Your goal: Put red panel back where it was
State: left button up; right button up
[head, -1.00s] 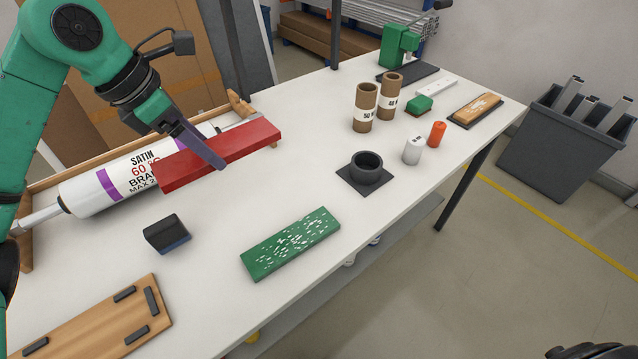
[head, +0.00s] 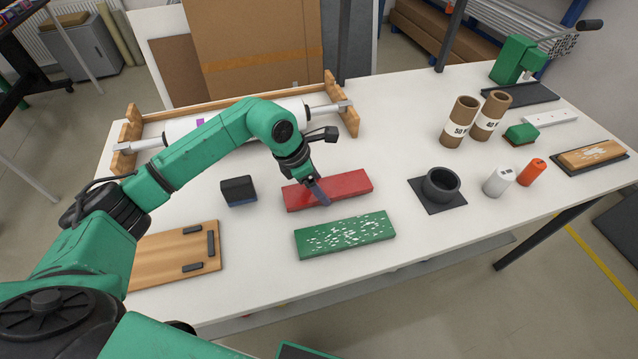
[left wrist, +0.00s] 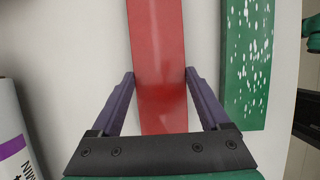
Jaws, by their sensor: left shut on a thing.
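The red panel (head: 350,184) is a long flat bar, lying level on or just above the white table, behind the green panel and roughly parallel to it. My left gripper (head: 318,193) is shut across the red panel, left of its middle. In the left wrist view, the purple fingers of my left gripper (left wrist: 160,76) sit on both long sides of the red panel (left wrist: 157,35). Whether its underside touches the table cannot be told. My right gripper is not in view.
The white-speckled green panel (head: 345,235) lies just in front. A dark block (head: 238,190) stands to the left, above a wooden board with black stops (head: 165,255). A black ring on a square base (head: 440,185) is to the right. A paper roll on a wooden stand (head: 180,128) lies behind.

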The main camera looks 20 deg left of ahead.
pick_arm(q)
jog(key=shift+f, duration=0.6)
jog(key=o, duration=1.4)
jog(key=shift+r, duration=0.35)
jog(key=b+v, duration=0.2)
jog(key=v, duration=0.9)
jog(key=shift+s+a+r+b, duration=0.1)
jog(key=shift+r+b, duration=0.2)
jog(key=shift+b, duration=0.1)
